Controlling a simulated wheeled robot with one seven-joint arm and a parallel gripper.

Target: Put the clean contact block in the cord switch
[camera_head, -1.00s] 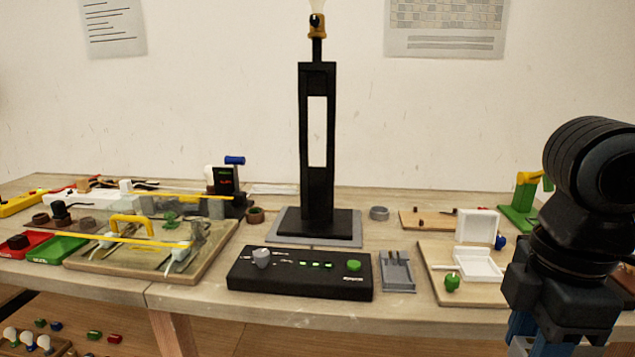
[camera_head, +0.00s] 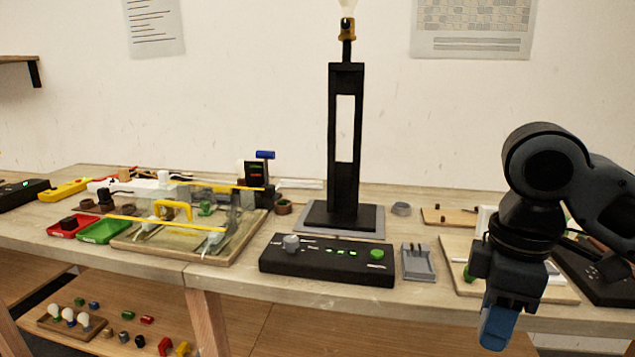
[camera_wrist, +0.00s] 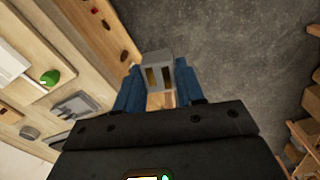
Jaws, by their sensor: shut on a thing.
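My gripper (camera_head: 497,332) hangs in front of the table's front edge at the right, fingers down. In the wrist view my gripper (camera_wrist: 157,82) is shut on a small grey contact block (camera_wrist: 155,60) with brass-coloured strips in its openings; the strips show no clear dirt. The white case (camera_head: 485,217), which looks like the cord switch, is mostly hidden behind my arm on a wooden board (camera_head: 457,248). In the wrist view a white part of it (camera_wrist: 8,62) shows at the left edge, apart from my gripper, near a green knob (camera_wrist: 50,77).
A grey tray with upright pins (camera_head: 417,264) and a black control box (camera_head: 325,262) lie left of the board. The black lamp stand (camera_head: 344,150) rises behind them. A black device (camera_head: 600,275) lies at the right. Dark floor (camera_wrist: 235,60) is below my gripper.

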